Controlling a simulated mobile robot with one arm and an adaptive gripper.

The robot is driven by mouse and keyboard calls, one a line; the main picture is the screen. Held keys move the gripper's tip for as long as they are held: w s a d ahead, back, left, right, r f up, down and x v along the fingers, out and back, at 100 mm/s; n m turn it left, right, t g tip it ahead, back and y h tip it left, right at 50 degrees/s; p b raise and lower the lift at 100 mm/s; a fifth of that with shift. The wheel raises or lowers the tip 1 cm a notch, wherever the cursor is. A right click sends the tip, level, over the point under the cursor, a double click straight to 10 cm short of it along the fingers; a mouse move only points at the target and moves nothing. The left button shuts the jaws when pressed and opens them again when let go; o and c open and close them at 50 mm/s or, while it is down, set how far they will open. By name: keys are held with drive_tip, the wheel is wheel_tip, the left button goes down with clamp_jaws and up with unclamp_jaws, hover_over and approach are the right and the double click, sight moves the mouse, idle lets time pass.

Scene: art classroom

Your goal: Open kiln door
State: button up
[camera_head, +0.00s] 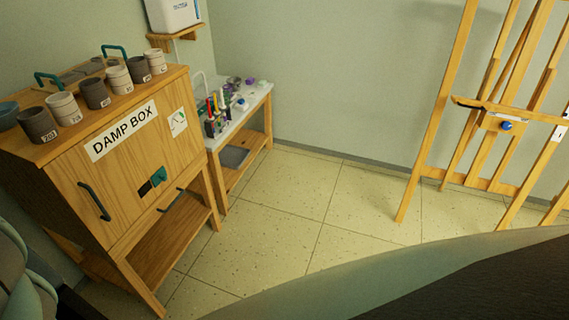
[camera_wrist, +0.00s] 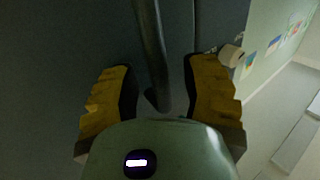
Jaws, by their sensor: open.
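In the wrist view a dark grey upright panel (camera_wrist: 60,50), which looks like the kiln door, fills the left and middle. A dark bar handle (camera_wrist: 150,45) runs down from the top edge and ends low between my fingers. My gripper (camera_wrist: 162,78) is open, with one yellow finger on each side of the handle's lower end. I see a gap on both sides and cannot tell how deep the handle sits between the fingers. No kiln can be made out in the head view, and my gripper does not show there.
A wooden damp box (camera_head: 135,170) with several pots on top stands at left in the head view. A white-topped table (camera_head: 225,135) adjoins it, and an easel (camera_head: 440,110) stands at right. The tiled floor (camera_head: 290,215) between them is clear.

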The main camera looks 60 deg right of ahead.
clamp_jaws()
idle(0.4)
